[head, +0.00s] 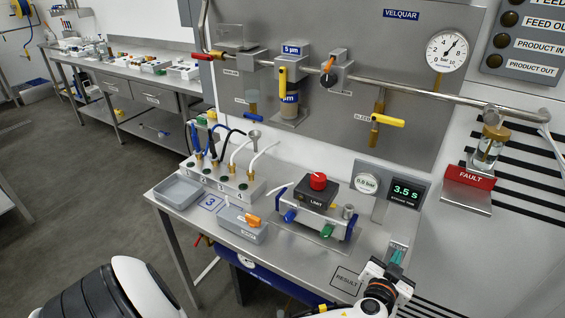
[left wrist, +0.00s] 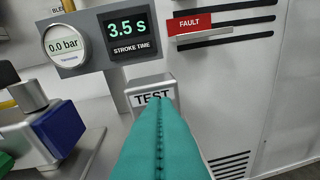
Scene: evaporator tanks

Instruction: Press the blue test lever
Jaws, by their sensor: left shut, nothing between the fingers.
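A grey box marked TEST (left wrist: 150,92) stands below the stroke time display; it also shows in the head view (head: 399,245). I cannot make out a blue lever on it; my fingers cover its front. My left gripper (head: 396,257) is shut and empty, with its teal fingers (left wrist: 160,140) together and their tips at the TEST box. I cannot tell whether they touch it. The stroke time display (head: 407,192) reads 3.5 s. The gauge beside it (head: 367,182) reads 0.0 bar. My right gripper is not in view.
Left of the TEST box stands a valve unit with a red knob (head: 318,181) and a blue end block (left wrist: 59,126). A RESULT square (head: 345,280) is marked on the bench. A red FAULT sign (head: 469,178) is on the right. A grey tray (head: 178,191) sits at the left.

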